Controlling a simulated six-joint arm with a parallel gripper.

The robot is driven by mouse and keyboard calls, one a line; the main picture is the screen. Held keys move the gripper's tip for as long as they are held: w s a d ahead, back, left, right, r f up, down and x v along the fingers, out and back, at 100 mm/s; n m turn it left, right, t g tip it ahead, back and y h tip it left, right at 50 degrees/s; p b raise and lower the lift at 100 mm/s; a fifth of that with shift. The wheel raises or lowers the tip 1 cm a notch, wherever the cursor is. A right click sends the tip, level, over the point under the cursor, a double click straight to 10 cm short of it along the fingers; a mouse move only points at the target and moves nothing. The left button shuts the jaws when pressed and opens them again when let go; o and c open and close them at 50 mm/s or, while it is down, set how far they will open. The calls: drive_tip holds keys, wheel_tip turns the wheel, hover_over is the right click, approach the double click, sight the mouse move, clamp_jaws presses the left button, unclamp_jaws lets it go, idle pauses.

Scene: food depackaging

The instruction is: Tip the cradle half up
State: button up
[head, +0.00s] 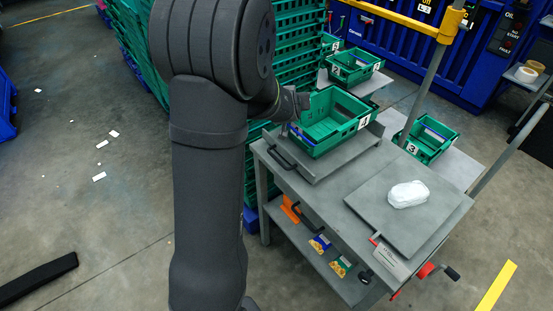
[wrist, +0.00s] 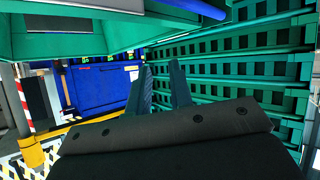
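The bench carries two grey plates that look like the cradle halves. The left half (head: 322,168) has a black handle (head: 282,154) at its left edge and bears green crate 4 (head: 335,128). The right half (head: 398,222) lies flat with a white wrapped block (head: 408,194) on it. My gripper (head: 303,101) is at the back left corner of crate 4; the head view does not show whether they touch. In the wrist view my gripper (wrist: 162,82) has its two fingers apart with nothing between them. A green crate (wrist: 75,40) hangs over the view's top left.
Tall stacks of green crates (head: 296,45) stand close behind my gripper. Crate 3 (head: 426,140) and other crates stand behind the bench. A grey post (head: 424,78) with a yellow rail rises at the bench's back. A lower shelf (head: 325,262) holds small packets. Floor at left is mostly clear.

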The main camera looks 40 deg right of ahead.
drive_tip(key=a+f+n+t+y, duration=0.1)
drive_tip(key=a+f+n+t, duration=0.15)
drive_tip(key=a, duration=0.65)
drive_tip(key=a+f+n+t+y, duration=0.1)
drive_tip(key=a+f+n, duration=0.15)
drive_tip(key=a, duration=0.55)
drive_tip(key=m+h, duration=0.4)
drive_tip(key=m, duration=2.2)
approach(276, 160)
drive_tip(key=x, duration=1)
drive_tip(key=shift+w+d+f, duration=0.1)
drive_tip(key=shift+w+d, duration=0.1)
drive_tip(key=shift+d, duration=0.1)
drive_tip(key=shift+c, duration=0.2)
clamp_jaws()
